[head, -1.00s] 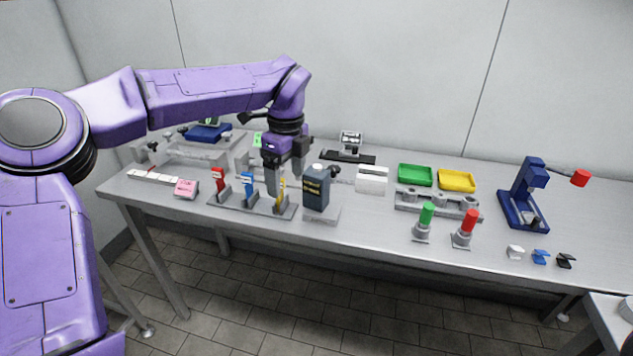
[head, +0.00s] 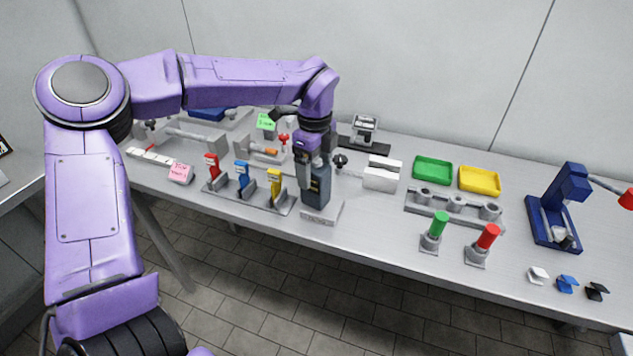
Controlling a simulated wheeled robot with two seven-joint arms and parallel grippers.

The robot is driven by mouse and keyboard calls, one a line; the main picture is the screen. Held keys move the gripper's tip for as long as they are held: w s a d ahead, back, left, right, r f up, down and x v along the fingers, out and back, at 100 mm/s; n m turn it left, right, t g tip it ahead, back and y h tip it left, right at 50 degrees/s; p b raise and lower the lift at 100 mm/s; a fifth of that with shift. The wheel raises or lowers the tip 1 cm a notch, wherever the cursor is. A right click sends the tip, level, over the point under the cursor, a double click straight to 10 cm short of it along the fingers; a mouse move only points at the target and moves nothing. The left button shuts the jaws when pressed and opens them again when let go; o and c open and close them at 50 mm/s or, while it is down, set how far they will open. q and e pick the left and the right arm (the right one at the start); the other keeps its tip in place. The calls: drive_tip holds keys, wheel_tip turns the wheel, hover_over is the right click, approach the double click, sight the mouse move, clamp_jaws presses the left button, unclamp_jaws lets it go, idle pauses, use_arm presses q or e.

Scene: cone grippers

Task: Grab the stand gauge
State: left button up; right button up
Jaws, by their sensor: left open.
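A dark blue-grey box with faint yellow lettering (head: 316,194) stands upright on a light grey base (head: 336,212) at the front edge of the table. It looks like the stand gauge, though its lettering is too small to read. My left gripper (head: 313,182) points down at its top, with one finger at the box's left side. The other finger is partly hidden, and I cannot tell whether either finger touches. The gripper is open. The upper part of the box is partly covered by the gripper. My right gripper is not in view.
A rack with red, blue and yellow handled parts (head: 243,188) stands close left of the box. White blocks (head: 382,174) are to its right. Green (head: 432,170) and yellow (head: 480,181) trays and a grey holder (head: 452,205) lie further right. A small display device (head: 364,129) stands behind.

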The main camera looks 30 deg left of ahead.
use_arm(q)
wheel_tip(320, 180, down, 4)
drive_tip(key=shift+s+d+r, duration=0.1)
drive_tip(key=shift+d+r, duration=0.05)
drive_tip(key=shift+r, duration=0.1)
drive_tip(key=c, duration=1.2)
drive_tip(key=shift+r, duration=0.1)
